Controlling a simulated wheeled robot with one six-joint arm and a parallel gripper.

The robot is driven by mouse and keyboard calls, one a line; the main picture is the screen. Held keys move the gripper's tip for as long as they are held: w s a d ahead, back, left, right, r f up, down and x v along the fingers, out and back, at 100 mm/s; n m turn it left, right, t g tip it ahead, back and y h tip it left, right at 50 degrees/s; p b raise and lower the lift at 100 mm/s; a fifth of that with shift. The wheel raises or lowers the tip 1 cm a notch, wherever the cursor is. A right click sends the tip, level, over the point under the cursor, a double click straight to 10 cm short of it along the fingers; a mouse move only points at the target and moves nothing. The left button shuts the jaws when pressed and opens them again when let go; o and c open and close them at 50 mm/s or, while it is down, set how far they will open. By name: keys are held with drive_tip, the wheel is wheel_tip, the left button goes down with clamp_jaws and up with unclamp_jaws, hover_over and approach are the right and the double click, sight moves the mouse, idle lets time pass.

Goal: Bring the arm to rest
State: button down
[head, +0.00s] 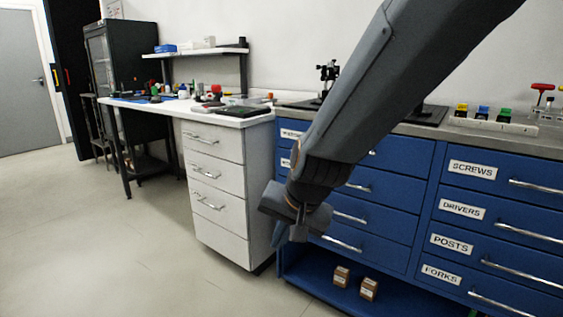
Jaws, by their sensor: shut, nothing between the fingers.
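My arm reaches down from the top right across the head view. My gripper (290,238) hangs at its lower end, in front of the gap between the white drawer unit (216,185) and the blue drawer cabinet (385,190). The fingers are shut and hold nothing. They point downward. The arm hides part of the blue cabinet's left drawers and some of the counter behind it.
A white bench (225,117) with small items stands behind to the left. The grey counter (485,130) carries coloured blocks and red-handled tools. Two small boxes (341,276) sit on the low blue shelf. The floor (100,240) at left is clear.

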drive_tip(key=s+d+r+n+g+h, duration=0.1)
drive_tip(key=s+d+n+g, duration=0.3)
drive_tip(key=s, duration=0.6)
drive_tip(key=s+d+r+n+g+h, duration=0.1)
drive_tip(key=s+d+n, duration=0.1)
drive_tip(key=s+d, duration=0.6)
drive_tip(key=s+d+r+m+h+p, duration=0.1)
drive_tip(key=d+r+m+p, duration=0.2)
drive_tip(key=p, duration=1.7)
drive_tip(key=shift+s+d+r, duration=0.25)
drive_tip(key=shift+d+r, duration=2.15)
drive_tip(key=shift+r, duration=1.3)
